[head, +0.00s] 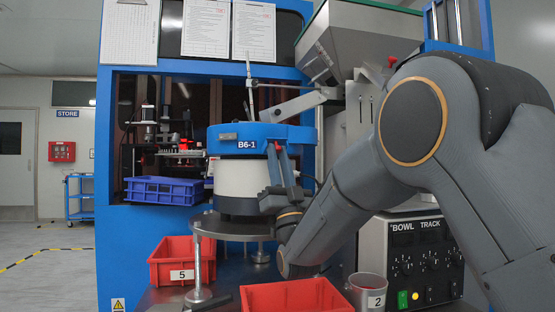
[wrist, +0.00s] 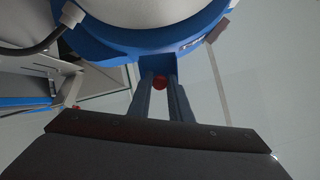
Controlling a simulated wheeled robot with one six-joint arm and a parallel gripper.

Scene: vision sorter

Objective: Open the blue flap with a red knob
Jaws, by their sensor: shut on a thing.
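A blue-rimmed bowl feeder marked B6-1 (head: 235,138) stands on a round metal plate. My gripper (head: 277,150) reaches up to the right side of its blue rim. In the wrist view, my two fingers (wrist: 160,84) are closed around a small red knob (wrist: 160,82) just beside the blue surface (wrist: 150,57).
A blue crate (head: 163,188) sits at the left. A bowl track control box (head: 425,262) is at the right. The hopper (head: 350,40) hangs above.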

